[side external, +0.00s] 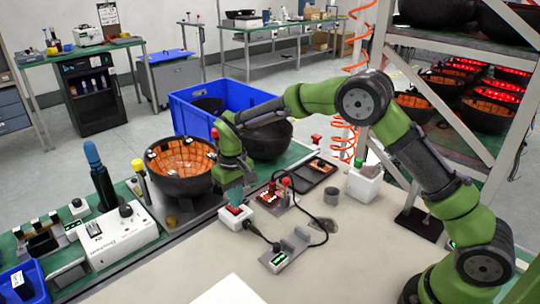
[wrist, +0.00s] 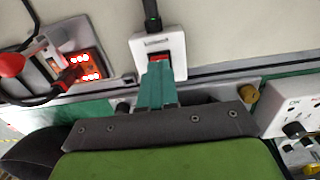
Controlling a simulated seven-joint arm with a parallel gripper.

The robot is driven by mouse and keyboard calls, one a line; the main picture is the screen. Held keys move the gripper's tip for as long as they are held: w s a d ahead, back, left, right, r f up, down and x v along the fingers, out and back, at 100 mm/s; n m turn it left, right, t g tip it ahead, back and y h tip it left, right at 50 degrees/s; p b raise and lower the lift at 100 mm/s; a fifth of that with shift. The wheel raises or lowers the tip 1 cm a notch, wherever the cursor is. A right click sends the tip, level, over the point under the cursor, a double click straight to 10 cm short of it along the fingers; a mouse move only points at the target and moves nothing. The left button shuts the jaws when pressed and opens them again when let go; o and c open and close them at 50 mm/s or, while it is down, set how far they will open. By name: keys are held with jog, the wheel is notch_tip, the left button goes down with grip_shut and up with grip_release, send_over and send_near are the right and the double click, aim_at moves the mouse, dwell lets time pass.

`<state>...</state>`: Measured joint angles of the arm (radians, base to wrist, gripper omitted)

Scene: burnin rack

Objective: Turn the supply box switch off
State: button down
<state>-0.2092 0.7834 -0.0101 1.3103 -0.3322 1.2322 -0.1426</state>
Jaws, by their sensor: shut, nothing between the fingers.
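The supply box is a small white box (side external: 238,220) on the near side of the bench, with a black cable running from it. It also shows in the wrist view (wrist: 176,43). A red switch (side external: 237,211) is on its top; in the wrist view a strip of the switch (wrist: 158,56) shows just beyond the fingertips. My gripper (side external: 234,204) is shut and empty, pointing down over the box. In the wrist view its teal fingers (wrist: 157,65) cover part of the switch. I cannot tell whether they touch it, or which way the switch is set.
A board with red lit digits (side external: 269,197) and a red-knobbed lever (side external: 286,183) stand right of the box. An orange-lined bowl (side external: 180,184) and a white instrument (side external: 118,237) are to the left.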

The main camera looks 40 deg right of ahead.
jog(key=shift+f, duration=0.75)
dwell(0.3)
jog(key=shift+r, duration=3.5)
jog(key=shift+w, duration=0.1)
